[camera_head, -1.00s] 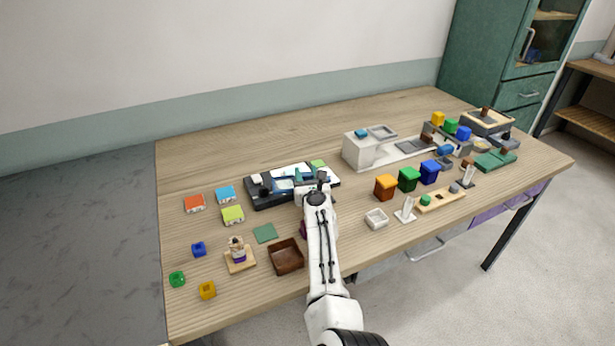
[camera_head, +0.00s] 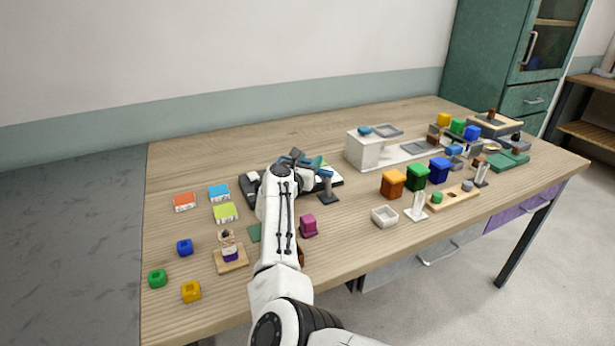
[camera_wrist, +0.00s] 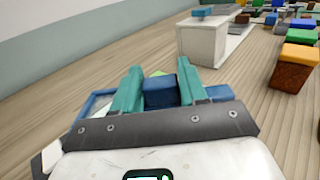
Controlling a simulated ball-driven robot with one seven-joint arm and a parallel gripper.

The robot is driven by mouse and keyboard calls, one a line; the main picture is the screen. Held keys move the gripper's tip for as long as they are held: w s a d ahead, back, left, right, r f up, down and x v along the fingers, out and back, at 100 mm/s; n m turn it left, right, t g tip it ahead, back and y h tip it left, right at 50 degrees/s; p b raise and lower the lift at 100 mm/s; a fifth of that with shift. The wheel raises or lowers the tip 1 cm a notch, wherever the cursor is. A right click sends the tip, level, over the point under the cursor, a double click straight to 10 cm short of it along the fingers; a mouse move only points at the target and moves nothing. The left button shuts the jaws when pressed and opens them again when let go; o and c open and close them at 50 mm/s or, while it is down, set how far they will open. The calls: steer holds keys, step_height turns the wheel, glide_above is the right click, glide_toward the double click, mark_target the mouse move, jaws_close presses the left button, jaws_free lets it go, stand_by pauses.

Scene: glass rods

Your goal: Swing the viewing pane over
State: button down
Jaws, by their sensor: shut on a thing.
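The viewing pane has a blue frame (camera_wrist: 97,104), which shows on both sides of my fingers in the wrist view. My gripper (camera_wrist: 160,86) has two teal fingers shut on a blue block-like part of the pane between them. In the head view my gripper (camera_head: 299,163) is over the dark base (camera_head: 336,180) near the table's middle. Blue parts of the pane (camera_head: 290,159) show beside the fingers, apparently raised above the base. My arm hides much of the base and pane, so the pane's exact tilt cannot be told.
A small stand with a blue top (camera_head: 327,186) is just right of my gripper. A magenta block (camera_head: 309,225) stands in front of it. A white box-shaped unit (camera_head: 364,150) is to the right. Orange (camera_head: 185,202) and blue (camera_head: 218,192) boxes lie left. The table behind is clear.

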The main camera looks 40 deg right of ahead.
steer(key=shift+w+d+f+m+g+h+b, duration=0.2)
steer(key=shift+m+g+b, duration=0.3)
steer(key=shift+b, duration=1.2)
steer(key=shift+w+d+f+m+g+h+b, duration=0.1)
steer(key=shift+d+m+g+h+b, duration=0.4)
steer(key=shift+b, duration=1.2)
steer(key=shift+a+g+b, duration=0.2)
steer(key=shift+g+b, duration=0.1)
steer(key=shift+b, duration=0.25)
steer(key=shift+d+r+m+g+b, duration=0.2)
steer(key=shift+r+m+g+b, duration=0.3)
steer(key=shift+b, duration=0.75)
steer(key=shift+f, duration=0.1)
steer(key=c, duration=0.7)
jaws_free()
